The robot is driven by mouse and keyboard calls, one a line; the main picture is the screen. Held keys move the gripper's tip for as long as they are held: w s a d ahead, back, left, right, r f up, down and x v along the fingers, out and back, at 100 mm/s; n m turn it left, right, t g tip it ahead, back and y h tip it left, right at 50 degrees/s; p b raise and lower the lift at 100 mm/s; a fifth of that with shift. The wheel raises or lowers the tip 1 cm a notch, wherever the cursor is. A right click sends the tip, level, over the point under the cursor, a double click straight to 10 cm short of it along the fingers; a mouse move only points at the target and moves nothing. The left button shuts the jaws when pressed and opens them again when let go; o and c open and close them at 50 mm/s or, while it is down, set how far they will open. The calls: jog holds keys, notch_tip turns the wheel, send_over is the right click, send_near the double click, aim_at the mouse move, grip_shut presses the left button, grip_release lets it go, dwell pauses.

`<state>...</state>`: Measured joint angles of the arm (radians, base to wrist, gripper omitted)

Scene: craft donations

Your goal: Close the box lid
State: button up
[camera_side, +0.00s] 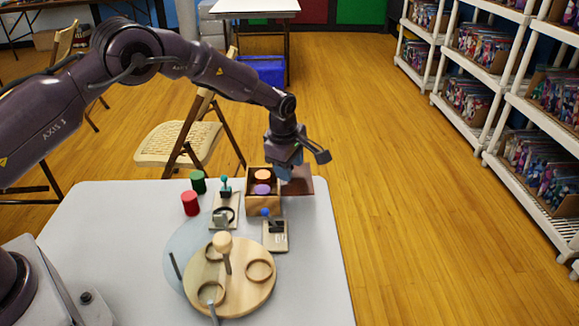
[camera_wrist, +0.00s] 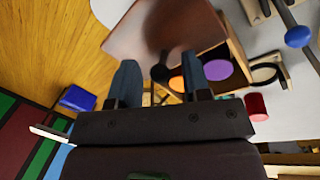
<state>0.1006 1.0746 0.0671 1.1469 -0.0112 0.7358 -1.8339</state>
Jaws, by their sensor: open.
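The wooden box (camera_side: 263,205) stands open near the table's far edge, with an orange disc (camera_side: 262,175) and a purple disc (camera_side: 262,189) inside. Its red-brown lid (camera_side: 303,183) is swung out to the right of the box. In the wrist view the lid (camera_wrist: 150,35) fills the top middle, with the box wall (camera_wrist: 238,62) beside it. My gripper (camera_side: 284,172) is above the lid, close to the box's right side, and partly hides both. Its blue fingers (camera_wrist: 161,78) are apart with nothing held between them. Whether a fingertip touches the lid, I cannot tell.
Left of the box are green (camera_side: 198,182) and red (camera_side: 190,203) cylinders and a small board with a teal knob (camera_side: 224,182). A blue-knobbed latch board (camera_side: 275,238) and a round wooden board (camera_side: 240,300) stand in front. The table's front right is clear.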

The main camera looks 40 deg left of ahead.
jog(key=shift+w+f, duration=0.1)
jog(key=shift+f, duration=0.35)
jog(key=shift+c, duration=0.4)
grip_shut()
jog(key=s+a, duration=0.5)
jog(key=a, duration=0.1)
jog(key=shift+s, duration=0.4)
jog(key=shift+o, duration=0.3)
grip_release()
jog(key=shift+d, duration=0.1)
jog(key=shift+r, duration=0.15)
